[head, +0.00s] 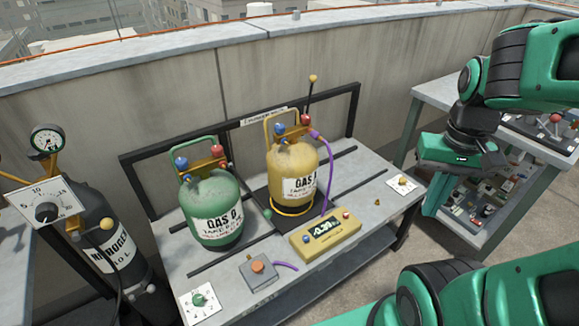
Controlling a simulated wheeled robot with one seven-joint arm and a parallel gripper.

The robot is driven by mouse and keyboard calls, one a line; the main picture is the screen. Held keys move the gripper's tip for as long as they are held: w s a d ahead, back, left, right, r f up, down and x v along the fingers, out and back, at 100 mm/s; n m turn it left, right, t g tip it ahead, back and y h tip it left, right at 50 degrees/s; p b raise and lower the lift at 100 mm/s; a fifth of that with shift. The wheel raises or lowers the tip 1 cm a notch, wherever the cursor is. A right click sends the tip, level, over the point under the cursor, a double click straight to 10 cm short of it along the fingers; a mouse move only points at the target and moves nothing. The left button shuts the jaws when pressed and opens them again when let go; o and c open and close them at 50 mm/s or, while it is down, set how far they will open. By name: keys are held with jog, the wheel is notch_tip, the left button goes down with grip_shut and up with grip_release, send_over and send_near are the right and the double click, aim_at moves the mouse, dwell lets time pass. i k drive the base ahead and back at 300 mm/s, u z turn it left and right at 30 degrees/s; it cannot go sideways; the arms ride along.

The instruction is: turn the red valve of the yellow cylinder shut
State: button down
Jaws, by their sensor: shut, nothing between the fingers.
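The yellow cylinder (298,163) stands upright on the grey table, labelled GAS A. Its red valve (305,120) is at the top right, under the yellow handle, and blue knobs (280,129) are at the top left. I cannot tell how far the red valve is turned. My gripper (432,205) hangs to the right of the table, well apart from the cylinder. It is shut and empty, seen from the side.
A green cylinder (213,205) with its own red and blue knobs stands left of the yellow one. A purple hose (329,180) curves down the yellow cylinder's right side. A yellow meter box (325,234) sits in front. A black rail (345,100) runs behind.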

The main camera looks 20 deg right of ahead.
aim_at(306, 118)
jog(key=k, duration=1.25)
jog(key=z, duration=0.25)
jog(key=i, duration=1.75)
jog(key=u, duration=0.7)
